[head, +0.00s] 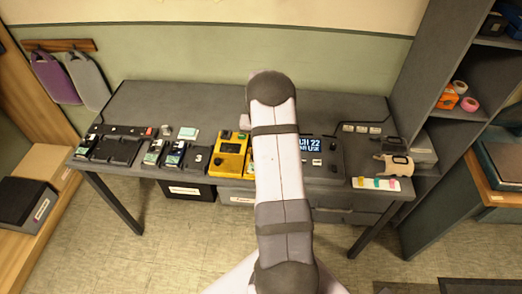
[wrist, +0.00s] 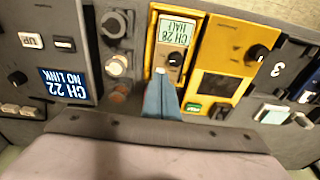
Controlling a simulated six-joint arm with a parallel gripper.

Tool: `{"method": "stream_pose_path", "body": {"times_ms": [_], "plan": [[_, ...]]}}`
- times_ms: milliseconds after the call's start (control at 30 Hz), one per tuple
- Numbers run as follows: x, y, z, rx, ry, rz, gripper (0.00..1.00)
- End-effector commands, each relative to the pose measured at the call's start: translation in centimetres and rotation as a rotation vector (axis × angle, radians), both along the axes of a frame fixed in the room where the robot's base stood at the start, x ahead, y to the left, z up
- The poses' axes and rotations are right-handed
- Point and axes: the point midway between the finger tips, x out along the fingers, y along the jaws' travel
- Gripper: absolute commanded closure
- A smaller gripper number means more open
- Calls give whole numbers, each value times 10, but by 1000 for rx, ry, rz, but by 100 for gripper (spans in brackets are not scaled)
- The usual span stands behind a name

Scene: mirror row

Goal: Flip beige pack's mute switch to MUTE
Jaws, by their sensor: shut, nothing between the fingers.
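A dark round knob shows below the screen. My gripper (wrist: 161,76) is shut and empty, its blue fingers pointing at the lower face of the pack. A small pale spot shows at the fingertips; I cannot tell whether it is the mute switch or whether they touch. The switch's position cannot be made out. In the head view, my arm hides the pack and gripper; the yellow unit (head: 229,155) shows left of it.
A dark unit with a CH 22 NO LINK screen (wrist: 62,84) and knobs stands beside the yellow one. In the head view, docks with several packs (head: 115,150) stand on the desk's left. A card with coloured tabs (head: 376,184) lies at right. The desk's back strip is mostly clear.

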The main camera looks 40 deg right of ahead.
Motion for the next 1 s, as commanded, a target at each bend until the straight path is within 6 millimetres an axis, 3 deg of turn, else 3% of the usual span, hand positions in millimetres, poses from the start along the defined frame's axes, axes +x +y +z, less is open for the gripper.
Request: {"method": "stream_pose_path", "body": {"times_ms": [1000], "plan": [[0,0,-13,0,0,0,100]]}}
